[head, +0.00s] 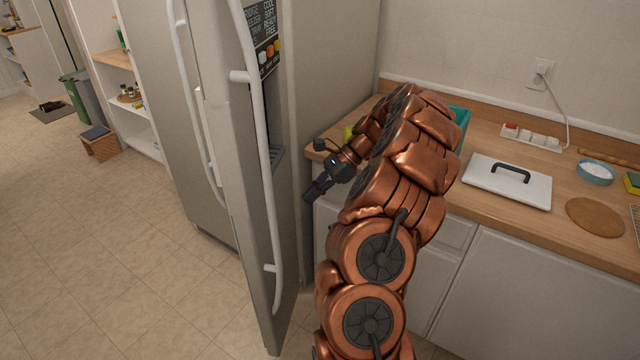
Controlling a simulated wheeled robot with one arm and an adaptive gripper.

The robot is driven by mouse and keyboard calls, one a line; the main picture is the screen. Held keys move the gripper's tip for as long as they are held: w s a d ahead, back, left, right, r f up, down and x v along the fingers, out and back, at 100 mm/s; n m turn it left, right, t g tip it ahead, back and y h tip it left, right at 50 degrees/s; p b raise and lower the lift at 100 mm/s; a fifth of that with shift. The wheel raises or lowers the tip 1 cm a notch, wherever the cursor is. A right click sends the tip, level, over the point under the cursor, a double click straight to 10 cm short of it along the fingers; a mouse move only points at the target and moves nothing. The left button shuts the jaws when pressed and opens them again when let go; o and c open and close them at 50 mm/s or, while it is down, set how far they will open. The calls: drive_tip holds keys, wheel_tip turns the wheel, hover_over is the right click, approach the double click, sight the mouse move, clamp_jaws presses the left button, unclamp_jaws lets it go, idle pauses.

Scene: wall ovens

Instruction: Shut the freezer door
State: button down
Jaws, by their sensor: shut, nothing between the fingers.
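The freezer door (237,190) is a tall light-grey panel standing ajar, swung out toward me from the fridge. A long curved pale handle (262,150) runs down it near its free edge. Its face with a dark dispenser and a lettered panel (264,38) is turned to the right. My gripper (310,193) is shut and empty. It is to the right of the door and handle in the picture, in front of the cabinet's lower part. I cannot tell how far it is from the door.
The other fridge door (165,90) stands behind. A wooden counter (480,150) on the right holds a white lidded tray (508,181), a small blue bowl (595,172) and a brown round board (595,216).

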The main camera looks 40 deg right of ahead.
drive_tip(key=w+a+f+p, duration=0.2)
drive_tip(key=a, duration=0.4)
drive_tip(key=shift+w+a+f+p, duration=0.3)
drive_tip(key=shift+f+p, duration=0.1)
